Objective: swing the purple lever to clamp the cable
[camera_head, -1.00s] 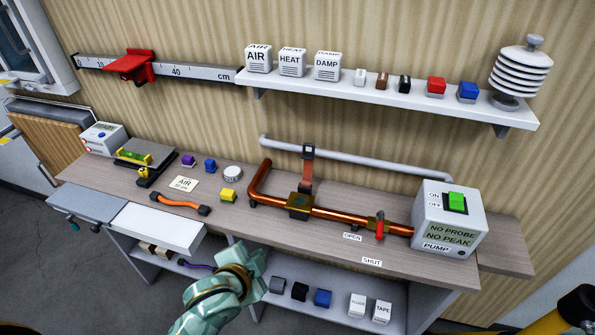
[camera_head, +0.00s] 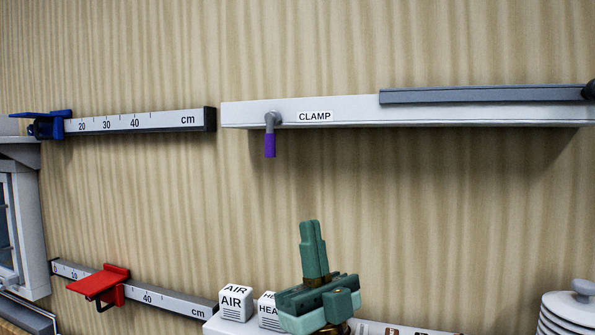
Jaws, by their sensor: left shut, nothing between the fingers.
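The purple lever (camera_head: 270,144) hangs straight down from a grey pivot near the left end of a long pale wall bar (camera_head: 345,115). A label reading CLAMP (camera_head: 314,116) is right of the pivot. A dark grey strip (camera_head: 470,95) runs along the top right of the bar, with a dark round end at the right edge. I cannot tell whether this strip is the cable. My left gripper (camera_head: 310,228) is shut and empty, pointing up. It shows below and right of the lever, apart from it. My right gripper is out of view.
A ruler (camera_head: 160,120) with a blue slider (camera_head: 50,124) is at the upper left. A lower ruler (camera_head: 165,303) carries a red slider (camera_head: 102,284). White AIR (camera_head: 236,303) and HEAT blocks stand beside my left gripper. The wall between gripper and bar is clear.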

